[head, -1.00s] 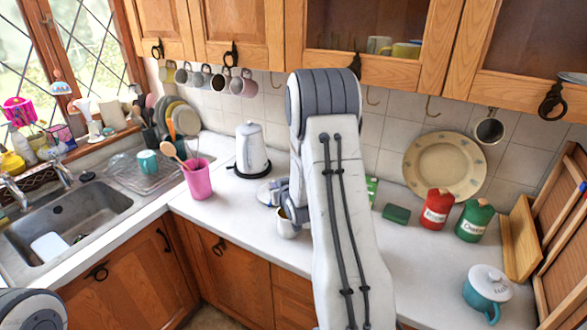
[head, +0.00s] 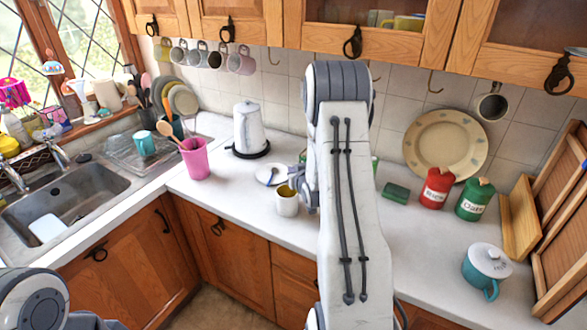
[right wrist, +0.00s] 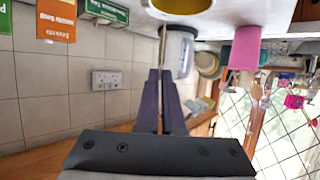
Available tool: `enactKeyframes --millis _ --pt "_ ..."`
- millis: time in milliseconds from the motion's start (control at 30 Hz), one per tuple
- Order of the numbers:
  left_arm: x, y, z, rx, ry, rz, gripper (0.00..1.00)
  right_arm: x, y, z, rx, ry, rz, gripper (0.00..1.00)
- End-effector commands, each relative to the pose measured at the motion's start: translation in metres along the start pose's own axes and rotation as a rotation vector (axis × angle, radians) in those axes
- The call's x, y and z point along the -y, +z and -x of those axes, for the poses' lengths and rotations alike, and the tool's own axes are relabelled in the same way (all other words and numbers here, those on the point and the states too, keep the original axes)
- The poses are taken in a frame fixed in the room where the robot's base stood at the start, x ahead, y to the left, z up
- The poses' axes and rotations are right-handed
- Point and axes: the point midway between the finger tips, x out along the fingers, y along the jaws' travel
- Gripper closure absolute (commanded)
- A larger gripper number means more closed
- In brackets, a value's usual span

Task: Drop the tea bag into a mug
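A white mug with a yellow inside (head: 287,203) stands upright on the counter beside my right arm. Its yellow inside also shows at the top of the right wrist view (right wrist: 182,4), which is upside down. My right gripper (right wrist: 161,72) has its fingers close together on a thin tan strip (right wrist: 163,45), likely the tea bag seen edge-on. The strip hangs toward the mug's rim; whether it is over the opening I cannot tell. In the head view my right arm hides the fingertips. My left gripper is out of view; only left arm parts show at bottom left.
A kettle (head: 251,128), a saucer (head: 269,175) and a pink utensil pot (head: 196,160) stand near the mug. Red (head: 436,190) and green (head: 474,200) canisters and a teal pot (head: 487,268) stand to the right. Several mugs hang below the cupboards.

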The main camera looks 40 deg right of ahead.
Motion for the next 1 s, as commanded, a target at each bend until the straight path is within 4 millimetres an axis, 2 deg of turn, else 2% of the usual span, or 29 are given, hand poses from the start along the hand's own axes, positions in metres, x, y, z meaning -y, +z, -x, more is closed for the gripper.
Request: enactKeyframes --millis 200,267,300,700,833,1000 --pt "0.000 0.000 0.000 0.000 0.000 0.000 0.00 0.000 0.000 0.000 -0.001 0.001 0.000 1.00" --pt "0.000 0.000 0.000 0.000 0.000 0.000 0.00 -0.001 0.000 0.000 -0.001 0.001 0.000 0.76" --pt "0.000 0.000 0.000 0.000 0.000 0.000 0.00 -0.001 0.000 0.000 0.000 0.001 0.000 0.61" --pt "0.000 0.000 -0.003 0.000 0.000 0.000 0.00 -0.001 0.000 0.004 -0.001 0.001 0.000 0.60" --pt "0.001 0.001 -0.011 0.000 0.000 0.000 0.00 -0.001 0.002 0.021 -0.001 0.001 0.001 0.60" --pt "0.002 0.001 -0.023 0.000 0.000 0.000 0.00 -0.001 0.002 0.054 -0.003 0.002 0.000 0.60"
